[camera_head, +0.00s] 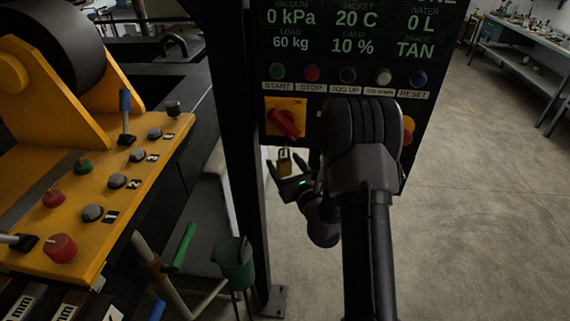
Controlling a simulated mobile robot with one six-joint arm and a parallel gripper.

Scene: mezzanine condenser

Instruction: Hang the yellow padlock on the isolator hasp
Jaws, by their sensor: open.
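The yellow padlock (284,163) is upright with its shackle upward, just under the isolator. The isolator has a yellow plate and a red rotary handle (284,122) set at a slant. I cannot make out the hasp itself or whether the shackle passes through it. My gripper (287,171) is open just below the padlock, with its fingers spread to either side of the padlock's body. I cannot tell whether the fingers touch it.
The black control panel (350,62) has a row of coloured buttons above the isolator. A black post (245,150) stands close left of my gripper. A yellow console (120,190) with knobs and levers fills the left. Open floor (480,200) lies right.

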